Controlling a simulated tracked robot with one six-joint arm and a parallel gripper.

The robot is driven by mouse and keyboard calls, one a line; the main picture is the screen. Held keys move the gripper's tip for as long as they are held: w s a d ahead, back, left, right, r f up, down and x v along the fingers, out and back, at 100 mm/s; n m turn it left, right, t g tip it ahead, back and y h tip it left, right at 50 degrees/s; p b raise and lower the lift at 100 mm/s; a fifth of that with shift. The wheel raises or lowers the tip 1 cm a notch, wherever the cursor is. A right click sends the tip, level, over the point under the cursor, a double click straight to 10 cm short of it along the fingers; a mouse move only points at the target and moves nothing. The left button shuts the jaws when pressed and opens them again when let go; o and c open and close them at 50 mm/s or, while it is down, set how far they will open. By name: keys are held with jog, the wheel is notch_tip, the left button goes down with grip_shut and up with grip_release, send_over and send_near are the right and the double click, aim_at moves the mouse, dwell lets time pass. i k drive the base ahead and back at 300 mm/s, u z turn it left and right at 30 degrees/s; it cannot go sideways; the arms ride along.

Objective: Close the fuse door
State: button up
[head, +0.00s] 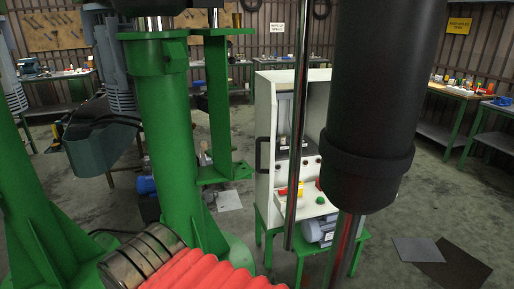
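A tall white cabinet (318,90) stands on a green stand (345,243) right of centre. Its inside is partly in view, so it is at least partly open. A narrow white panel (264,115) with a dark handle (262,155) is at its left edge. This looks like the fuse door, seen nearly edge-on, but I cannot tell its exact angle. A yellow and red part (290,190) and a green knob (320,200) show low on the cabinet. My gripper cannot be made out in this view.
A large black cylinder (375,90) and metal rod (299,120) stand close in front. A green column (170,140) and red ribbed part (200,272) fill the left foreground. Workbenches (460,92) line the walls. Bare floor lies right of the cabinet, with flat sheets (418,249).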

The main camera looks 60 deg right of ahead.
aim_at(265, 138)
jog(key=u, duration=0.05)
jog(key=i, duration=1)
jog(key=z, duration=0.05)
